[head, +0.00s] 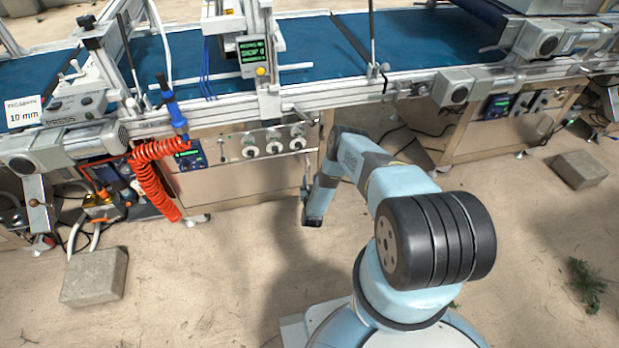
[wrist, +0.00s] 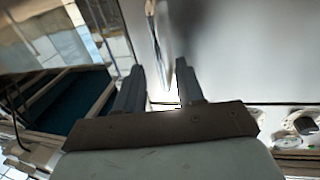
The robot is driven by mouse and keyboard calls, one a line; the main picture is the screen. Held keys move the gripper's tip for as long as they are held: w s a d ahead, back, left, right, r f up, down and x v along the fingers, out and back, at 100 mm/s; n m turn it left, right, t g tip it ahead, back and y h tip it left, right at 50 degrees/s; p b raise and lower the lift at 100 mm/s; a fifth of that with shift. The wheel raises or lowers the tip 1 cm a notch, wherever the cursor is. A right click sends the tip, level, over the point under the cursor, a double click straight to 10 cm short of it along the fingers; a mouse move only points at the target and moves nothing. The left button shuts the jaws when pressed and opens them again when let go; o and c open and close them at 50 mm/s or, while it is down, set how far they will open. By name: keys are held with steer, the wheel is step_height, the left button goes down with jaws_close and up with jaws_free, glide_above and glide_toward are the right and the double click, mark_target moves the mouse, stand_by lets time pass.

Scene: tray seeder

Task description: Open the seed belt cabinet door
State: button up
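The pale cabinet door (head: 240,183) is under the conveyor, below a strip of knobs in the head view. It looks flush with the cabinet front. In the wrist view a pale grey panel (wrist: 255,50) fills the right side. My gripper (head: 306,186) is low at the right end of this cabinet front. In the wrist view my gripper (wrist: 160,75) has its two dark fingers apart, with a clear gap between them. A slim metal bar, likely the door handle (wrist: 157,40), stands just beyond the gap. Contact between fingers and bar cannot be told.
The knob panel (head: 270,144) is above the door. A coiled orange hose (head: 153,180) hangs at the door's left. Concrete blocks lie on the sand at left (head: 95,276) and right (head: 580,169). The sand in front of the door is clear.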

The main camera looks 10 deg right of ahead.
steer(key=shift+w+d, duration=0.2)
steer(key=shift+w, duration=1.05)
jaws_close()
steer(key=shift+d, duration=0.1)
